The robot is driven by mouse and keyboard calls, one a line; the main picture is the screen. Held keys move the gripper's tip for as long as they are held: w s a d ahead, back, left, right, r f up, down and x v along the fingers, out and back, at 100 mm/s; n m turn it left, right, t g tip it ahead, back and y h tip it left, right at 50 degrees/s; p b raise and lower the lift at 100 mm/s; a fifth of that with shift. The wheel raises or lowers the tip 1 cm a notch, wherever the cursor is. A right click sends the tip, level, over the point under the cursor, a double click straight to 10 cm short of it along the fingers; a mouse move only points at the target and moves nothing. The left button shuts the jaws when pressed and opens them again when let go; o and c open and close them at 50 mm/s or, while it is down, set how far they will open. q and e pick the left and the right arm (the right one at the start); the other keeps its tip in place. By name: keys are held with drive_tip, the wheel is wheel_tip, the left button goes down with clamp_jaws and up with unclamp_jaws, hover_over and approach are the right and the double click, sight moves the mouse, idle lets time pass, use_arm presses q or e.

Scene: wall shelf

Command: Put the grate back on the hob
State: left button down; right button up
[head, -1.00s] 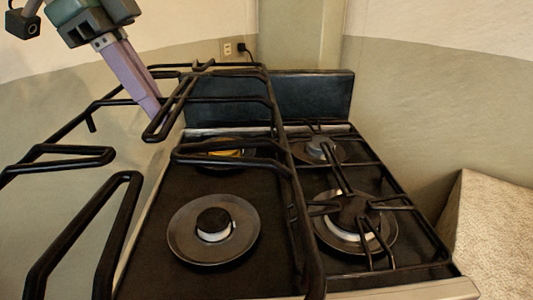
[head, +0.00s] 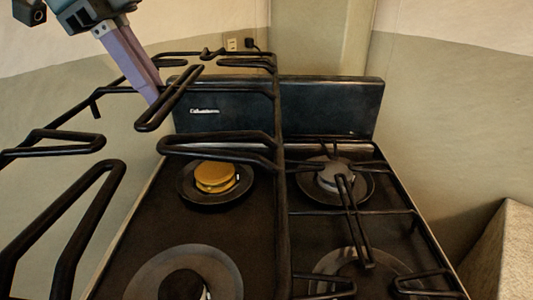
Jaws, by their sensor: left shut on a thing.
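A black grate (head: 225,137) is held in the air above the left side of the hob (head: 250,240), its left part reaching past the hob's left edge. My left gripper (head: 152,92) comes down from the top left with its purple fingers shut on a bar of this grate. Below it, the left half of the hob shows bare, with a rear burner with a yellow cap (head: 215,176) and a front burner (head: 180,272) cut by the lower edge. The grate's near end runs out of the picture. My right gripper is not in view.
Another black grate (head: 385,213) lies on the right half of the hob over two burners. A dark back panel (head: 335,107) rises behind the hob, with the wall close behind. A pale speckled block (head: 503,252) stands at the right.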

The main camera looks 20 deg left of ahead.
use_arm(q)
drive_tip(key=f, duration=0.7)
drive_tip(key=f+b, duration=0.1)
drive_tip(key=f, duration=0.6)
drive_tip(key=shift+s+d+f, duration=0.1)
drive_tip(key=shift+s+f, duration=0.05)
drive_tip(key=shift+s, duration=0.05)
wheel_tip(320, 180, down, 5)
drive_tip(key=shift+r+b, duration=0.1)
drive_tip(key=shift+b, duration=0.45)
drive_tip(key=c, duration=1)
unclamp_jaws()
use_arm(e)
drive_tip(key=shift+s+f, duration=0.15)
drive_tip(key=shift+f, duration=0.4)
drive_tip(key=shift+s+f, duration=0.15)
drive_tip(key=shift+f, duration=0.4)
use_arm(q)
drive_tip(key=shift+a+r, duration=0.25)
drive_tip(key=shift+r, duration=0.1)
drive_tip(key=p+v, duration=0.1)
drive_tip(key=v, duration=1)
drive_tip(key=shift+r, duration=0.1)
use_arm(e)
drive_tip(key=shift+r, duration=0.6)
